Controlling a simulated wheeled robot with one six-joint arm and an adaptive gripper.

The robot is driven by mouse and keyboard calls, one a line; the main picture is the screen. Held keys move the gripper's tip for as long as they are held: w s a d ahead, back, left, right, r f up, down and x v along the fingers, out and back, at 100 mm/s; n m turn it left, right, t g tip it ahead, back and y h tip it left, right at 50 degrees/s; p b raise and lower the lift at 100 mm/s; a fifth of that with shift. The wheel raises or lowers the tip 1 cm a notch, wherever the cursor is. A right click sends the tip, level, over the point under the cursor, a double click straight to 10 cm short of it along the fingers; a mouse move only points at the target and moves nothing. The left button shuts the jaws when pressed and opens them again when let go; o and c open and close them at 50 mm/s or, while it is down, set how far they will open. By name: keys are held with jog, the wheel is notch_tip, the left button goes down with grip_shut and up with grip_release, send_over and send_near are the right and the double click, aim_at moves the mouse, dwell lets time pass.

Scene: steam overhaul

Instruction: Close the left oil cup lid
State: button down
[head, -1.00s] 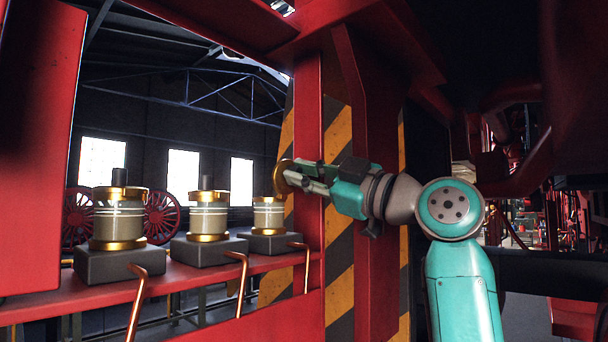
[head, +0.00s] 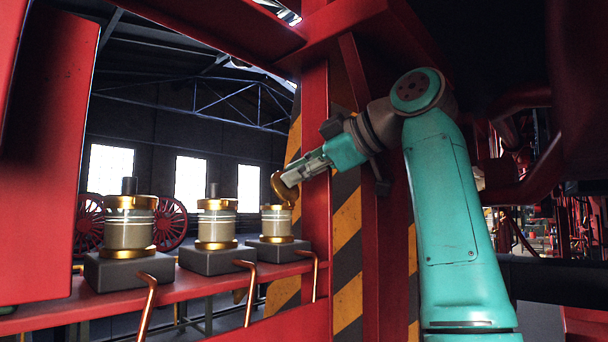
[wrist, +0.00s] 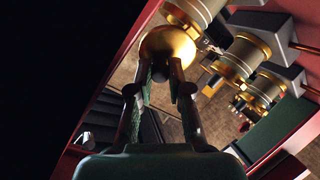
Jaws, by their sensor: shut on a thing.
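Three glass-and-brass oil cups stand in a row on a red ledge in the head view. The farthest cup, at the right of the row (head: 277,228), has its brass lid (head: 279,188) raised and tilted above its rim. My gripper (head: 291,177) reaches in from the upper right and is shut on this lid. In the wrist view my gripper (wrist: 160,74) has its fingertips at the round brass lid (wrist: 168,46), which partly hides them. That cup (wrist: 197,9) is cut off at the top of the wrist view.
The middle cup (head: 216,225) and the nearest cup (head: 129,225) have brass tops with dark knobs. Copper pipes (head: 148,300) bend down in front of the red ledge (head: 60,312). A striped post (head: 347,225) and red framing stand close beside my arm.

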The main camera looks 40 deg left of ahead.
jog(key=shift+a+h, duration=0.5)
jog(key=shift+h, duration=0.4)
jog(key=c, duration=1.1)
grip_release()
jog(key=shift+a, duration=0.1)
jog(key=shift+w+r, duration=0.1)
jog(key=v, duration=1.2)
